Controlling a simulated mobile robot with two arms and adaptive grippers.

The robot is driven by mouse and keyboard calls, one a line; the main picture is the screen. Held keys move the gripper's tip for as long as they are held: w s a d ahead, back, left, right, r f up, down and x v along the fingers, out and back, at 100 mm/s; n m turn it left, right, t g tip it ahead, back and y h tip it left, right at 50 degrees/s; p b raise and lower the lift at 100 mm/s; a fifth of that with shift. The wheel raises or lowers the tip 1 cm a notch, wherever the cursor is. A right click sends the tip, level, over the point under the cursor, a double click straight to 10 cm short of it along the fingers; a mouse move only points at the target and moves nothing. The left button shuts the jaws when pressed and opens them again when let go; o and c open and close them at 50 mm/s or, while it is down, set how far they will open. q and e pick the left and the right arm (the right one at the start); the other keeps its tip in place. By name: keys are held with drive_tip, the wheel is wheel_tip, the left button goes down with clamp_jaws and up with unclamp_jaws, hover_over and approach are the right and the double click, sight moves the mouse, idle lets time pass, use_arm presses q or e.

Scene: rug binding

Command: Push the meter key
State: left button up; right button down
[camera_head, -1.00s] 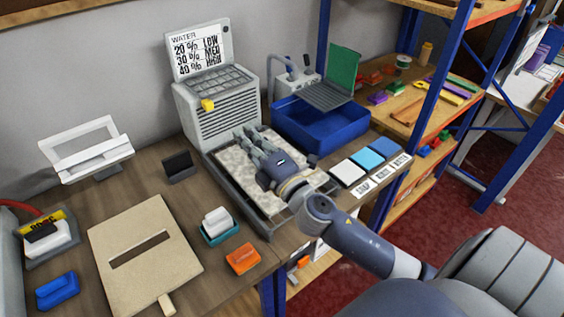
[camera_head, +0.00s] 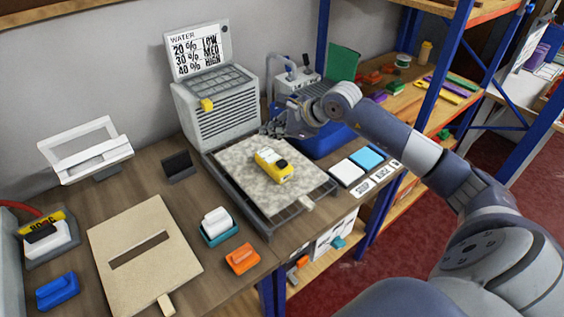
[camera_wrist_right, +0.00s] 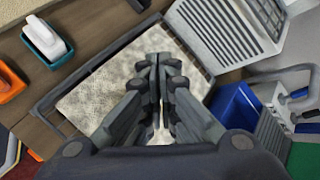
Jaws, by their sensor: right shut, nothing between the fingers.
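The yellow meter (camera_head: 270,167) lies on the mottled grey rug piece (camera_head: 244,170) in the head view. It has a dark part at its right side and a pale patch on top; I cannot make out which part is the key. My right gripper (camera_head: 272,129) is shut and empty, beyond the meter at the back right edge of the rug and apart from the meter. In the right wrist view its closed fingers (camera_wrist_right: 161,68) cover the middle of the rug (camera_wrist_right: 98,88), and the meter does not show. My left gripper is not in view.
The rug lies on a grey rack (camera_head: 262,226). Behind it stands a grey vented unit (camera_head: 222,125) with a water chart (camera_head: 197,48). White and light blue pads (camera_head: 347,172) lie to the right.

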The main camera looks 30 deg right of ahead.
drive_tip(key=shift+d+h, duration=0.5)
drive_tip(key=shift+d, duration=0.75)
drive_tip(key=b, duration=0.4)
hover_over(280, 164)
wheel_tip(280, 164, down, 8)
drive_tip(key=shift+r, duration=0.2)
drive_tip(key=shift+f+b, duration=0.45)
drive_tip(key=shift+f, duration=0.15)
drive_tip(key=shift+s, duration=0.1)
drive_tip(key=shift+f+b, duration=0.4)
drive_tip(key=shift+b, duration=0.25)
